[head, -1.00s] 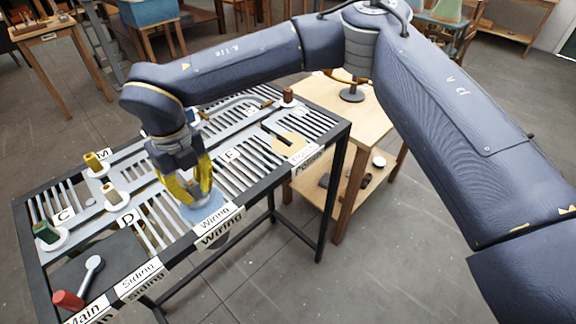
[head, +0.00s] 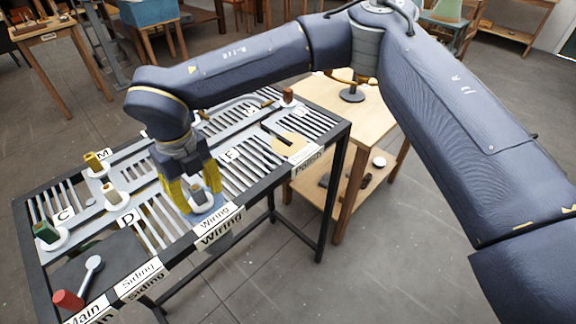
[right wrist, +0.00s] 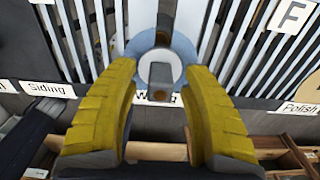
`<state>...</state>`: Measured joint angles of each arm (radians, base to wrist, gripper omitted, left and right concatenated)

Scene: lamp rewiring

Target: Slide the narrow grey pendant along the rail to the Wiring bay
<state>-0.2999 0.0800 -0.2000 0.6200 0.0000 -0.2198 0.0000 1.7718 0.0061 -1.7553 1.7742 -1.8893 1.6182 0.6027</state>
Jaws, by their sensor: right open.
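The narrow grey pendant (head: 197,192) stands at the Wiring bay, on a white disc over the round blue patch (head: 212,209) behind the Wiring label (head: 217,228). In the right wrist view the grey pendant (right wrist: 160,76) shows from above, with the blue ring (right wrist: 183,47) around its disc. My right gripper (head: 200,200) is open, with one yellow finger on each side of the pendant. The right wrist view shows a gap between the pendant and both fingers (right wrist: 160,72). My left gripper is out of view.
Other pendants stand on the slatted rack: a yellow one (head: 93,162), a beige one (head: 111,191), a green one (head: 45,232), a red one (head: 67,300) and a brown one (head: 288,95).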

